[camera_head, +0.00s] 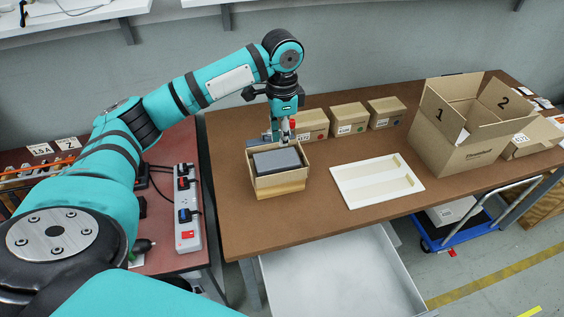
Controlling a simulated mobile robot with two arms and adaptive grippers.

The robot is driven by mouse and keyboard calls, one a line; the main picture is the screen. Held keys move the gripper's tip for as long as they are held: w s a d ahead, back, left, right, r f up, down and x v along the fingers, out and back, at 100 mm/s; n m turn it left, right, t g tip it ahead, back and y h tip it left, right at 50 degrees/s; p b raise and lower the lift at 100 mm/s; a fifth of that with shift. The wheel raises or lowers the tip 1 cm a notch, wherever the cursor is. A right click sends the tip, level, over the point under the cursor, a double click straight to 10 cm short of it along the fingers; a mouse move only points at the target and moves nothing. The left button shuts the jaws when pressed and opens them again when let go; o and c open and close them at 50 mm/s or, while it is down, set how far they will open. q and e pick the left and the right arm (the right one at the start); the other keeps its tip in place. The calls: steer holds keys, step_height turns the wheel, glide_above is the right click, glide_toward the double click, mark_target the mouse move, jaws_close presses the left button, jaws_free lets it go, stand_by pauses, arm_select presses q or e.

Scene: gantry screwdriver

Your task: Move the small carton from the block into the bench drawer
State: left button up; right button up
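The small carton (262,183) is open-topped and holds a dark grey item. It sits on a pale wooden block (281,191) near the left front of the brown bench (325,217). My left gripper (281,137) points down at the carton's back edge. Its fingertips are small and partly hidden there, so I cannot tell whether they are apart or closed on the back wall. The bench drawer (340,275) is pulled out below the front edge, with its pale floor showing empty. My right gripper is not in view.
Several small closed cartons, such as one with a green dot (349,119), stand along the bench's back. A white panel (377,181) lies mid-bench. A large open box (465,125) stands right. A power strip (187,209) lies on the left table. A blue trolley (450,235) stands below right.

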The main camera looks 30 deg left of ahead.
mark_target(282, 171)
arm_select(q)
step_height(282, 171, down, 13)
steer(key=shift+f+p, duration=0.1)
steer(key=shift+p, duration=0.2)
steer(key=shift+c, duration=0.4)
jaws_close()
